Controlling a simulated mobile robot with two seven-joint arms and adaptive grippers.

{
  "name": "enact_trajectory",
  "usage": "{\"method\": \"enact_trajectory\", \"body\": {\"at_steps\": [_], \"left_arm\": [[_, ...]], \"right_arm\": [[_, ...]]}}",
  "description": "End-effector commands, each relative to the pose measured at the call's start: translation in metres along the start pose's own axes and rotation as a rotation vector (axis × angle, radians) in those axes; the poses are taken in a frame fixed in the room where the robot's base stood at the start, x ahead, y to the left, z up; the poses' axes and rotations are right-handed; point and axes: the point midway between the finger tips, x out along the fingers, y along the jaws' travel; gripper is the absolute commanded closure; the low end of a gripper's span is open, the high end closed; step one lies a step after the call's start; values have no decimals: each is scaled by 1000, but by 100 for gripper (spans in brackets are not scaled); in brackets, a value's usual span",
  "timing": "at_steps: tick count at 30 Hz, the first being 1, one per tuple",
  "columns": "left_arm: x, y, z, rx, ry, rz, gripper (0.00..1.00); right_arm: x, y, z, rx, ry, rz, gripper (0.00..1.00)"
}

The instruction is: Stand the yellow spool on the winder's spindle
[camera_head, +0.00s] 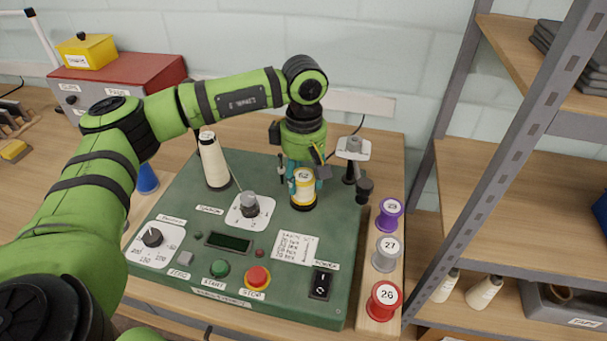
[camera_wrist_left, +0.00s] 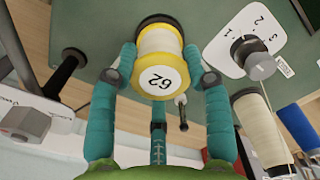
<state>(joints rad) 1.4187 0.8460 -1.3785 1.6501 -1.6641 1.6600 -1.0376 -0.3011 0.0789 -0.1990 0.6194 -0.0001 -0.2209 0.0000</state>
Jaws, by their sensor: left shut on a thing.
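The yellow spool (camera_head: 303,192), with a round label reading 62, stands upright over the green top of the winder (camera_head: 190,225). My left gripper (camera_head: 305,179) comes down from above with its teal fingers shut on either side of the spool. The left wrist view shows the same spool (camera_wrist_left: 155,52) between the fingers (camera_wrist_left: 160,66), with a dark round rim at its far end. The spindle itself is hidden by the spool and fingers. I cannot tell whether the spool is seated or slightly raised. My right gripper is not in view.
A cream thread cone (camera_head: 213,160) stands left of the spool. A dial knob (camera_head: 249,204), a thin metal-tipped post (camera_head: 281,168) and a black post (camera_head: 364,190) are close by. Purple (camera_head: 389,214), grey (camera_head: 386,254) and red (camera_head: 383,301) spools sit on a wooden rack at right.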

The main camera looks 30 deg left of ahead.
Motion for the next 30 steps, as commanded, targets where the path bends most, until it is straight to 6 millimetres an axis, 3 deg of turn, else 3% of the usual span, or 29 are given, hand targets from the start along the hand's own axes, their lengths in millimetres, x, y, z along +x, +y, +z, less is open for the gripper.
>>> {"method": "enact_trajectory", "body": {"at_steps": [14, 15, 17, 30], "left_arm": [[7, 0, 0, 0, 0, 0, 83], [7, 0, 0, 0, 0, 0, 43], [7, 0, 0, 0, 0, 0, 23], [-1, 1, 0, 0, 1, 2, 23]], "right_arm": [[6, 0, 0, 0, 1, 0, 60], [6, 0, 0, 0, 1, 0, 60], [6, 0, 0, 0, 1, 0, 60], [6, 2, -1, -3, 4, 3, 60]]}}
